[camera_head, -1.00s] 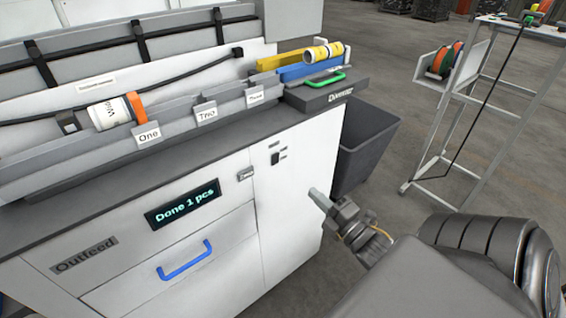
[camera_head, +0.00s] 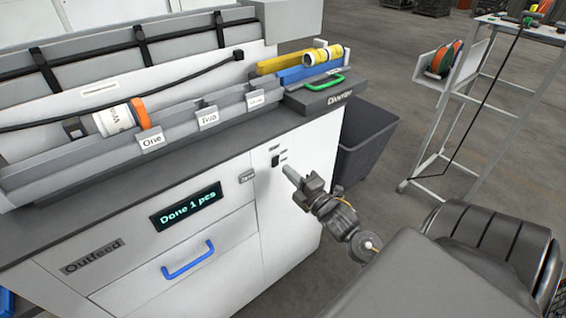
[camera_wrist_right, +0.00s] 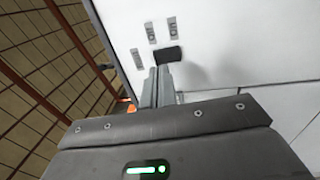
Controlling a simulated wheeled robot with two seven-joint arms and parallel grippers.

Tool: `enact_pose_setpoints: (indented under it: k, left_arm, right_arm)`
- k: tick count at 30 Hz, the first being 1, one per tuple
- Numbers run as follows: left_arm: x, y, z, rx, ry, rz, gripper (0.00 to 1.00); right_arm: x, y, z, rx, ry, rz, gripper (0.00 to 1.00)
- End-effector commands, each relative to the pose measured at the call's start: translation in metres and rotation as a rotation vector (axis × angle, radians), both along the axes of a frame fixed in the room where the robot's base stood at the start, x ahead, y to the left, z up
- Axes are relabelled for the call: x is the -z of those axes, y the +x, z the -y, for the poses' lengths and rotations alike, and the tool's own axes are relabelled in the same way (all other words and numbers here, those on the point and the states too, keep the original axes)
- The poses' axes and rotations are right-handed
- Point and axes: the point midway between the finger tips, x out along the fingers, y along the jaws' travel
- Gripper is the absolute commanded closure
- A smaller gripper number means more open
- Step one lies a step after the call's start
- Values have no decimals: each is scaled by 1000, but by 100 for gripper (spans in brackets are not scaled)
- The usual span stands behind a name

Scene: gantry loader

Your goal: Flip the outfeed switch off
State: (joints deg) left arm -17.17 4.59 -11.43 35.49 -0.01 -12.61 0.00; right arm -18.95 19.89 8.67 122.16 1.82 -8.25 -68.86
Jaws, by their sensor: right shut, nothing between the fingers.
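The outfeed switch is a small black rocker (camera_head: 275,160) on the white front panel of the outfeed cabinet (camera_head: 290,215), with small labels beside it. It also shows in the right wrist view as a dark block (camera_wrist_right: 169,55) just past my fingertips. My right gripper (camera_head: 287,169) is shut and empty, its tips right at the switch's lower right in the head view. In the right wrist view the shut fingers (camera_wrist_right: 158,72) point at the switch; I cannot tell whether they touch it. The switch's tilt is too small to read. My left gripper is not in view.
A display (camera_head: 187,206) reads "Done 1 pcs" above a drawer with a blue handle (camera_head: 188,260). A green-handled diverter (camera_head: 325,98) sits at the right end. A dark bin (camera_head: 365,150) stands beside the cabinet.

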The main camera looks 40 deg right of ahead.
Motion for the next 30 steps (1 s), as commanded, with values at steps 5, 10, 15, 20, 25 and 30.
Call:
enact_pose_setpoints:
  k: [5,10,15,20,25,30]
  left_arm:
    - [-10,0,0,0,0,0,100]
    - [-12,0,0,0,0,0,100]
    - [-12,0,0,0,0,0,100]
    - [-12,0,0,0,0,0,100]
    - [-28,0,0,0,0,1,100]
    - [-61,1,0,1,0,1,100]
  right_arm:
    - [-5,24,0,1,2,0,100]
    - [-4,33,1,1,2,-1,100]
    - [-3,34,1,1,1,-1,100]
    - [-3,34,1,1,1,-1,100]
    - [-11,37,1,0,1,-29,100]
    - [-19,44,0,-1,2,-116,100]
